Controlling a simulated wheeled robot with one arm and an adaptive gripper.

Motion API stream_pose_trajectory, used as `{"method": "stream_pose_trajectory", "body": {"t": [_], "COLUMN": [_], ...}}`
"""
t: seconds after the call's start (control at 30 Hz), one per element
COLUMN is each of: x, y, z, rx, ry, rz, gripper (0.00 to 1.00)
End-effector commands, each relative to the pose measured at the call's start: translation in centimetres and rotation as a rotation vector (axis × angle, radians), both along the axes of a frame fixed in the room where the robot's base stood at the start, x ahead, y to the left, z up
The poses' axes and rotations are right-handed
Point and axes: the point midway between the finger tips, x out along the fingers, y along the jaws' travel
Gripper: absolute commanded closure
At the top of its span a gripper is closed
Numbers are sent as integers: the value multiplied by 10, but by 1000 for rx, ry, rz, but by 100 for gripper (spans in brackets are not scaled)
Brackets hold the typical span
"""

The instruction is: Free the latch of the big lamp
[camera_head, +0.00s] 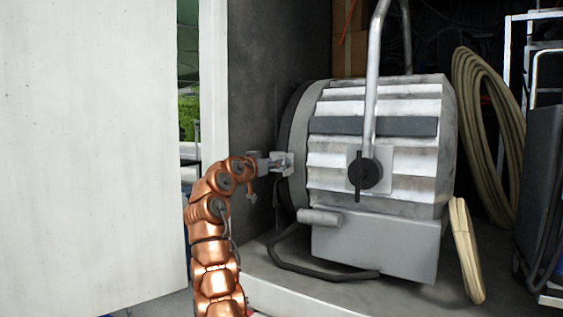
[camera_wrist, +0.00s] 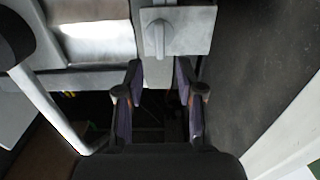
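The big lamp (camera_head: 375,150) stands in the bay with its ribbed grey side towards me. A small latch plate (camera_head: 285,163) is on the lamp's left edge. In the wrist view, the latch shows as a light square plate with a raised grey knob (camera_wrist: 158,40). My gripper (camera_head: 272,165) is at the lamp's left side, close to the plate. I cannot tell whether a fingertip touches the plate.
A silver yoke (camera_head: 373,80) with a black handle (camera_head: 365,173) crosses the lamp's side. A white panel (camera_head: 90,150) stands at left and a dark wall (camera_head: 260,80) behind my gripper. Coiled cable (camera_head: 490,130) hangs at right near a cart (camera_head: 545,180).

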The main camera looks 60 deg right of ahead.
Motion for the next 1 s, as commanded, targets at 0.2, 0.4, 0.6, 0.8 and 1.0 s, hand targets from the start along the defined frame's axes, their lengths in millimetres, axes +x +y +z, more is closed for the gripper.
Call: {"method": "stream_pose_trajectory", "body": {"t": [0.2, 0.4, 0.6, 0.8, 1.0], "x": [1, 1, 2, 2, 3], "y": [-25, -43, -54, -58, -58], "z": [2, 4, 3, 1, 1], "rx": [0, 0, -2, -1, -1], "ry": [4, 1, -1, -2, -2], "rz": [0, -1, 1, 1, 1], "gripper": [62, 62, 62, 62, 62]}}
